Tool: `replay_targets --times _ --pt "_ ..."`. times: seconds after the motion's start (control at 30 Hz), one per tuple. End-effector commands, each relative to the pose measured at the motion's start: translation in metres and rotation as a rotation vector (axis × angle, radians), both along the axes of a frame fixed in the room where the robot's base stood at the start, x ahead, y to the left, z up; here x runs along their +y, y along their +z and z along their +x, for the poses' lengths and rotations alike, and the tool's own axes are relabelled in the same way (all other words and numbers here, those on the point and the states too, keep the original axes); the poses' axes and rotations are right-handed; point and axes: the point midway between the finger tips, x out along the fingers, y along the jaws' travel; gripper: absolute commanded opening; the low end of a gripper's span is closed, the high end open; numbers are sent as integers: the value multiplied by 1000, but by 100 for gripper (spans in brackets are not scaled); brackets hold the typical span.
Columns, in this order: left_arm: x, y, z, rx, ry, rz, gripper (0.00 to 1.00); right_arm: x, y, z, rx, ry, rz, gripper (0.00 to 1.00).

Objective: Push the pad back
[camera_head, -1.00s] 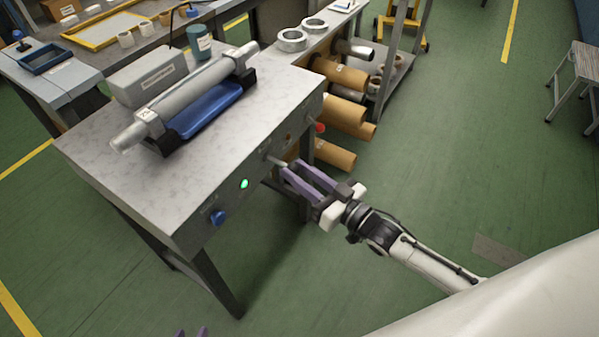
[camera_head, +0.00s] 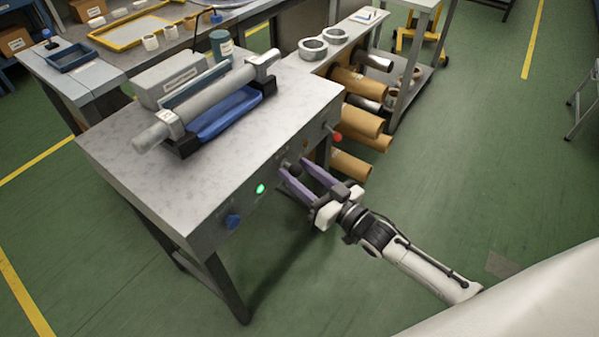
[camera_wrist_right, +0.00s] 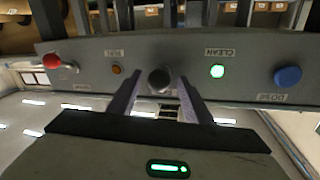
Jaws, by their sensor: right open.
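The blue pad (camera_head: 225,113) lies along the front side of the grey roller (camera_head: 210,100) on top of the machine table. My right gripper (camera_head: 294,167) is at the table's front panel, well below the pad, with its purple fingers apart. A dark round knob (camera_head: 287,164) on the panel is at the fingertips. In the right wrist view the knob (camera_wrist_right: 160,80) shows between the two finger ends; I cannot tell whether they touch it. My left gripper is not in view.
The panel also carries a lit green light (camera_wrist_right: 217,71) labelled CLEAN, a blue knob (camera_wrist_right: 288,77), an orange button (camera_wrist_right: 117,69) and a red knob (camera_wrist_right: 52,60). Cardboard rolls (camera_head: 356,119) stick out beyond the table. The floor in front is clear.

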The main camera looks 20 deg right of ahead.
Motion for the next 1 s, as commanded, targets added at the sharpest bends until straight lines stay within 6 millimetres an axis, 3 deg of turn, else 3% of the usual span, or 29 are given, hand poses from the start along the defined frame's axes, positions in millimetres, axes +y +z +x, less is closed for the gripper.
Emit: replay_targets --times 0.17,0.63,1.0 --pt "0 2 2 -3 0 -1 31 -4 -2 -9 3 -1 -1 46" --pt "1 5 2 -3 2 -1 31 -34 -1 -85 3 1 -1 46" --pt "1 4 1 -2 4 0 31 -39 0 -95 -1 1 0 46"
